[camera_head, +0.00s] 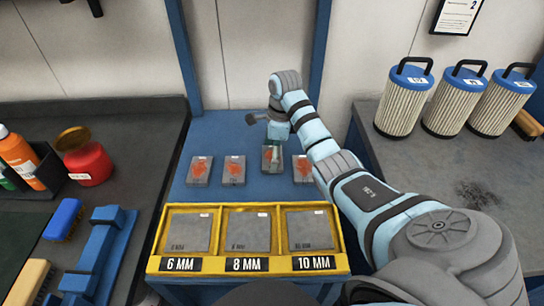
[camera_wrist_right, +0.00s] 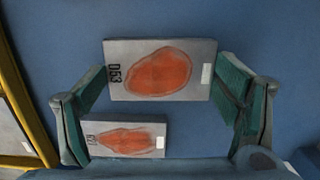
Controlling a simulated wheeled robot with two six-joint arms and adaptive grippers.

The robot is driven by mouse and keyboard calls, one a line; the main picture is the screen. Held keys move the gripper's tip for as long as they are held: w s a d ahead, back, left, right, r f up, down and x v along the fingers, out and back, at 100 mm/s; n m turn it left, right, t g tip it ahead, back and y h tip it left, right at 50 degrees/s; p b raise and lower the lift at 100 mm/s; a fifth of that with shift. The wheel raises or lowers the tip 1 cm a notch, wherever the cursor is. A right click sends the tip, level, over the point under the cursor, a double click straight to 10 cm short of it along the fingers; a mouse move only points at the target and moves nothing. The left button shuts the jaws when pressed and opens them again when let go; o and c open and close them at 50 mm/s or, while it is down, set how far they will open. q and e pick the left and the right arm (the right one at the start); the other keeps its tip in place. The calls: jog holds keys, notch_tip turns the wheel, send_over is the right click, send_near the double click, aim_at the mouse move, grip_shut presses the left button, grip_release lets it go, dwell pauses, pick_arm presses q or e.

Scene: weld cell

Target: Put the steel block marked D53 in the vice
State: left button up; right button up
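The steel block marked D53 (camera_wrist_right: 160,70), grey with an orange-red patch and a small white label, lies between my right gripper's fingertips (camera_wrist_right: 162,72) in the right wrist view. The fingers meet its two ends, and it looks larger than the block below it, so it seems raised. In the head view this block (camera_head: 272,160) shows under my right gripper (camera_head: 276,132), above the blue table. A blue vice-like fixture (camera_head: 98,258) stands on the dark bench at lower left. My left gripper is not in view.
Other patched blocks (camera_head: 199,170) (camera_head: 233,170) (camera_head: 302,169) lie on the blue table (camera_head: 215,130). A yellow tray (camera_head: 250,265) holds plates marked 6, 8 and 10 MM. A red jar (camera_head: 88,163) and brush (camera_head: 63,218) are left. Filters (camera_head: 405,98) stand right.

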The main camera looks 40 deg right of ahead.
aim_at(271, 156)
jog(key=c, duration=0.8)
jog(key=shift+o, duration=0.2)
jog(key=shift+r, duration=0.3)
notch_tip(271, 156, up, 3)
jog(key=shift+w+d+f+p, duration=0.1)
jog(key=shift+p, duration=0.35)
notch_tip(271, 156, up, 7)
jog(key=p, duration=0.6)
